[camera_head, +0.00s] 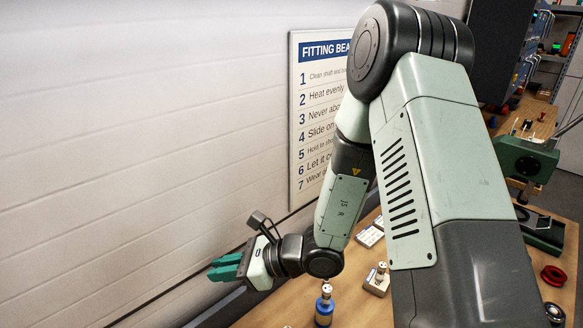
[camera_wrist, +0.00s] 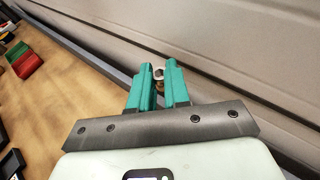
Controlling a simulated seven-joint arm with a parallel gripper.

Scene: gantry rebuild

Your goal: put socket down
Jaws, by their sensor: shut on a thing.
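My gripper (camera_head: 218,268) reaches out to the left, close to the pale wall and beyond the back edge of the bench. Its green fingers point left in the head view. In the wrist view my gripper (camera_wrist: 160,68) is shut on a small metallic socket (camera_wrist: 158,75), which shows between the fingertips. Only its top ring and a little of its side show; the fingers hide the rest. The socket cannot be made out in the head view.
The wooden bench (camera_wrist: 75,115) has bare room in the wrist view, with red (camera_wrist: 28,64) and green (camera_wrist: 17,50) blocks at far left. In the head view a blue cylinder (camera_head: 324,310) and a small block (camera_head: 377,283) stand on the bench. A grey wall (camera_wrist: 250,50) runs alongside.

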